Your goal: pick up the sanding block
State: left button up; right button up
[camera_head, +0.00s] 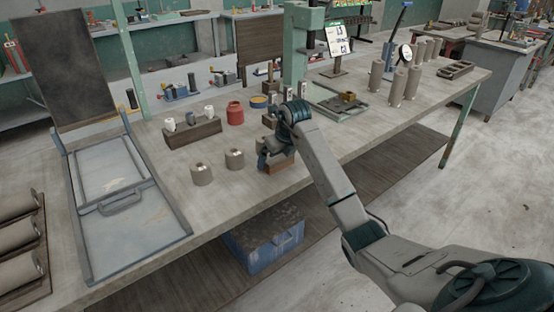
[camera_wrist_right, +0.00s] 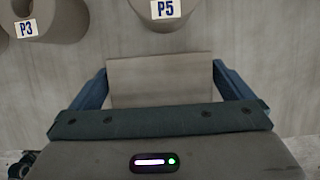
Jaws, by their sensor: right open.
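The sanding block, a tan-brown rectangular block (camera_head: 281,166), lies on the workbench near its front edge, partly hidden by my right gripper in the head view. My right gripper (camera_head: 270,158) is down at the block. In the right wrist view the block (camera_wrist_right: 160,80) shows between the two blue fingers of the open gripper (camera_wrist_right: 162,82), with its sides close to both fingers. Whether a finger touches it I cannot tell. My left gripper is not in view.
A wooden holder (camera_head: 192,133), a red jar (camera_head: 235,113) and a green press column (camera_head: 296,55) stand behind. A framed tray (camera_head: 180,232) lies left.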

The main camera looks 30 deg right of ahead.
jog(key=c, duration=0.8)
jog(key=shift+r, duration=0.1)
